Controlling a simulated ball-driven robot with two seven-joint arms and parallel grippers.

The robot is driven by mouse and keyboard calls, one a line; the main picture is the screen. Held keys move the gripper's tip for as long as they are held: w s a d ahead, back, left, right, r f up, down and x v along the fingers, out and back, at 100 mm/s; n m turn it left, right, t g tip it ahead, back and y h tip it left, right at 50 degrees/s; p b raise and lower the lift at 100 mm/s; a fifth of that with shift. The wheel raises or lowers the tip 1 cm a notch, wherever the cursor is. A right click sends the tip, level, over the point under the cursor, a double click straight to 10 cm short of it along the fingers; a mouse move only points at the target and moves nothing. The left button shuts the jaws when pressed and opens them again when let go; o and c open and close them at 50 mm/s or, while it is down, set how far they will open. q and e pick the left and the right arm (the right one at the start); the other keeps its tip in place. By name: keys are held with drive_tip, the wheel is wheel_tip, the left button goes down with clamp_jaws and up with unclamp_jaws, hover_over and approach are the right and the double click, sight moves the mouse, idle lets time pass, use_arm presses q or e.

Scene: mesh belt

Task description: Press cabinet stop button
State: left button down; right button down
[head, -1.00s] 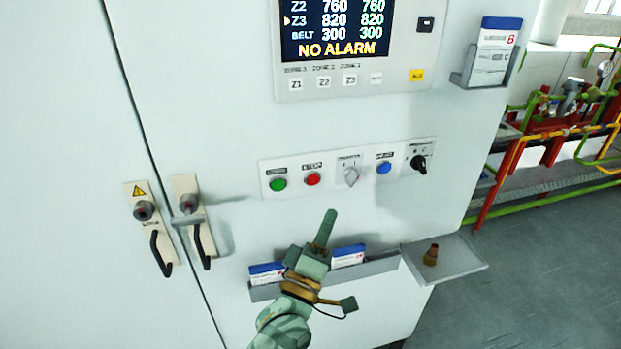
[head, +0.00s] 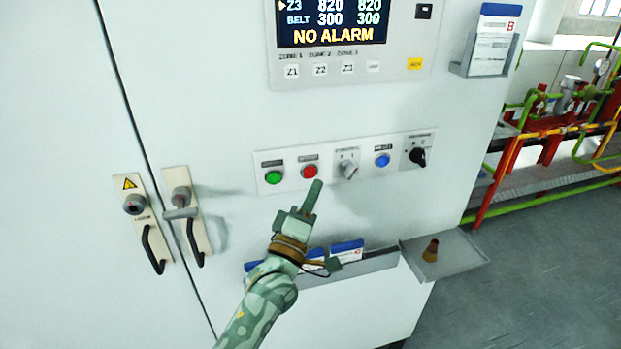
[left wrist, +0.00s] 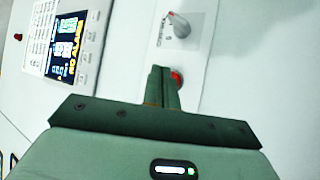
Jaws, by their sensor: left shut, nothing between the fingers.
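The red stop button (head: 309,171) sits on a white control strip on the cabinet front, between a green button (head: 274,177) and a grey selector knob (head: 348,169). My left gripper (head: 317,184) is shut and empty, its fingertips just below the red button in the head view. I cannot tell whether they touch it. In the left wrist view the closed fingers (left wrist: 162,85) partly cover the red button (left wrist: 176,78), which shows just beside their tips. The selector knob (left wrist: 179,25) is above it there. My right gripper is not in view.
A blue button (head: 382,160) and a black rotary switch (head: 417,156) are farther right on the strip. A display (head: 332,22) reading NO ALARM is above. Below are a document holder (head: 375,264) and a side tray (head: 460,262). Door handles (head: 153,249) stand at left.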

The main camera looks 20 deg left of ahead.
sight(315, 169)
use_arm(q)
drive_tip(key=shift+w+a+r, duration=0.1)
drive_tip(key=shift+w+a, duration=0.4)
drive_tip(key=shift+w, duration=0.2)
idle(1.6)
drive_tip(key=shift+w+a, duration=0.25)
drive_tip(key=shift+w, duration=0.1)
drive_tip(key=shift+w+a, duration=0.25)
drive_tip(key=shift+w, duration=0.1)
idle(0.8)
drive_tip(key=shift+s+d+p, duration=0.45)
drive_tip(key=shift+s+p, duration=0.2)
drive_tip(key=shift+s, duration=0.1)
